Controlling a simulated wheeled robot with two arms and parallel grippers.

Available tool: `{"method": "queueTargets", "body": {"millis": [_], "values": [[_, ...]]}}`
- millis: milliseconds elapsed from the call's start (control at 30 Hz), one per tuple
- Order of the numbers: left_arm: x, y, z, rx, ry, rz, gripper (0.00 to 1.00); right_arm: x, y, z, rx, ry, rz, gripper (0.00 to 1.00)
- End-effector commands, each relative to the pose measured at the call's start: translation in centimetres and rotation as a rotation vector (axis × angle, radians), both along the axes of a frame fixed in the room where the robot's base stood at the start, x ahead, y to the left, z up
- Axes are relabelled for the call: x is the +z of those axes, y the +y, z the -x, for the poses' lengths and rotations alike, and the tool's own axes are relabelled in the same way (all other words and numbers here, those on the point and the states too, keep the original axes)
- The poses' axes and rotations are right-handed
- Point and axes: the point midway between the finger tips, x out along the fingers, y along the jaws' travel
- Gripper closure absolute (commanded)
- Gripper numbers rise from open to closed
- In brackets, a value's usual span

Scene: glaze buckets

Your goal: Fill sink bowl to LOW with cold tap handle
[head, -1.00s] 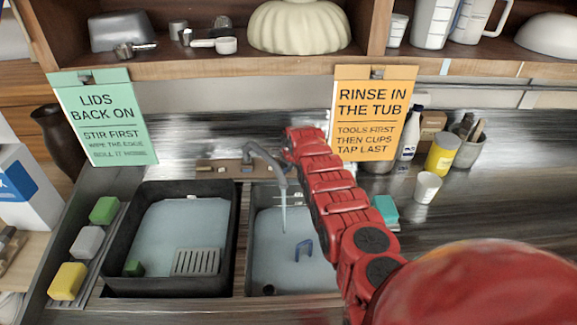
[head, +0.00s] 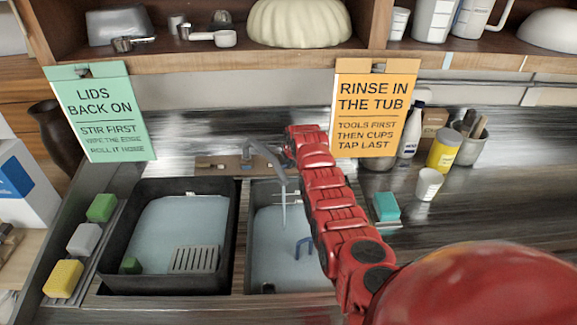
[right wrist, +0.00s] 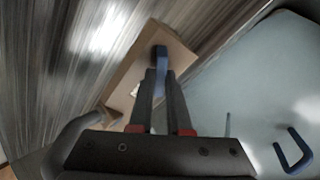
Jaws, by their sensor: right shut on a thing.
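The grey sink bowl (head: 262,196) is the right basin, with pale water in it; I cannot make out a LOW mark. The grey tap spout (head: 267,156) bends over it, and a thin water stream (head: 284,210) falls from it into the bowl. My right arm reaches across the bowl's right side to the tap; its gripper is hidden in the head view. In the right wrist view, my right gripper (right wrist: 160,85) is shut on the blue cold tap handle (right wrist: 160,57), above a brown tap base (right wrist: 130,85). My left gripper is not in view.
A dark tub (head: 112,235) with water, a slotted grey rack (head: 195,259) and a green block stands left. A blue U-shaped thing (head: 304,246) sits in the sink bowl. Sign cards (head: 100,110) hang behind; a teal sponge (head: 386,206) and white cup (head: 429,184) stand right.

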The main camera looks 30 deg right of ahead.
Motion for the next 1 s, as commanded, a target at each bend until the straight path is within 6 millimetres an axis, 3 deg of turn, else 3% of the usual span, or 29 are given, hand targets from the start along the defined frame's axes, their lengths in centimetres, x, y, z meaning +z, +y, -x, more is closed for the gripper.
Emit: {"method": "queueTargets", "body": {"millis": [33,400,700,1000], "values": [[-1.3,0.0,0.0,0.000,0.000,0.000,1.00,-0.6,0.0,-0.1,-0.034,-0.020,-0.019,1.00],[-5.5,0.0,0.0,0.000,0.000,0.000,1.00,-0.6,0.0,-0.1,-0.286,-0.114,-0.179,1.00],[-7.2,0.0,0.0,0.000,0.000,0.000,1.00,-0.4,0.0,0.0,-0.415,-0.159,-0.261,1.00],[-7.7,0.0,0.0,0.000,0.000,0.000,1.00,-0.2,0.0,0.0,-0.460,-0.175,-0.290,1.00]]}}
